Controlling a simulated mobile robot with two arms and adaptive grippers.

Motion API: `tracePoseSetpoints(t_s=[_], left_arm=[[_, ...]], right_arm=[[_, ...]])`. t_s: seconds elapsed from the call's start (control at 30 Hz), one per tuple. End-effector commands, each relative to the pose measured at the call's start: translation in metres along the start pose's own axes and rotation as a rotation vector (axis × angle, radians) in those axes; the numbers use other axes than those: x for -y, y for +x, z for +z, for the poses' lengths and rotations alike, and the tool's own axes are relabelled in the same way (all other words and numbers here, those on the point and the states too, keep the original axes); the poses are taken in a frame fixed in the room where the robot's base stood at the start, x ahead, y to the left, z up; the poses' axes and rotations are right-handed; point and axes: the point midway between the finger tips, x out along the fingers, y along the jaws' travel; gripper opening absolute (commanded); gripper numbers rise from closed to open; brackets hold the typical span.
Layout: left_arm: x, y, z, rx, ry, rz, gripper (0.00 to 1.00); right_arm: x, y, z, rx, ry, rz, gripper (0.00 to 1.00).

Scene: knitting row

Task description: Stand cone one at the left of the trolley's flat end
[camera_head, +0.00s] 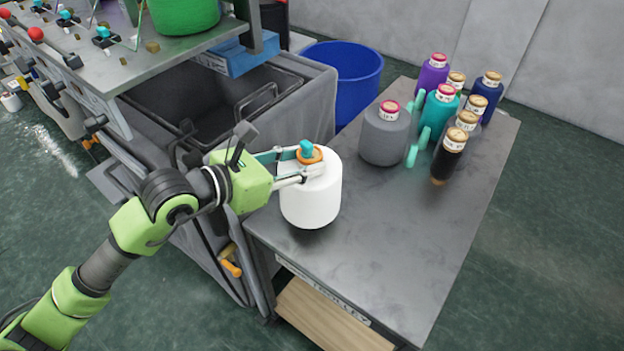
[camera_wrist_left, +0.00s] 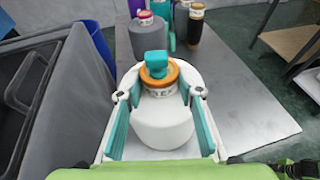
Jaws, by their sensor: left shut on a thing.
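A white yarn cone (camera_head: 311,203) with an orange top and a teal cap is in my left gripper (camera_head: 305,172). The fingers are shut around its upper part, and the cone looks upright. It is over the left side of the near end of the grey trolley top (camera_head: 390,250); I cannot tell whether its base touches the surface. In the left wrist view the white cone (camera_wrist_left: 162,125) sits between the two teal-lined fingers (camera_wrist_left: 161,100). Its label is too small to read surely. My right gripper is not in view.
A grey cone (camera_head: 384,137) and several purple, teal, navy and black cones stand at the trolley's far end, with teal pegs (camera_head: 419,147) among them. A blue bin (camera_head: 350,75) stands behind. The machine with a grey tub (camera_head: 310,95) borders the left. The trolley's near and right parts are clear.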

Motion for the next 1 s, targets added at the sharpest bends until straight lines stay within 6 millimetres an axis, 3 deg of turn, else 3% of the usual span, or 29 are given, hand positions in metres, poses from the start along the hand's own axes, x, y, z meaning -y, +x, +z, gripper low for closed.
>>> tracePoseSetpoints(t_s=[0.37,0.53,0.97,1.0], left_arm=[[0.010,0.024,-0.015,0.008,0.001,-0.001,0.00],[0.009,0.032,-0.040,0.006,0.002,0.001,0.00],[0.009,0.033,-0.044,0.008,0.002,0.001,0.00],[0.009,0.034,-0.047,0.001,0.001,0.000,0.36]], right_arm=[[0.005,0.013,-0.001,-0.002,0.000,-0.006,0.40],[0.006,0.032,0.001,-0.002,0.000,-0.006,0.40],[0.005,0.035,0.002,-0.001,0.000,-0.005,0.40],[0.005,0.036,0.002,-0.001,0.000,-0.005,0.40]])
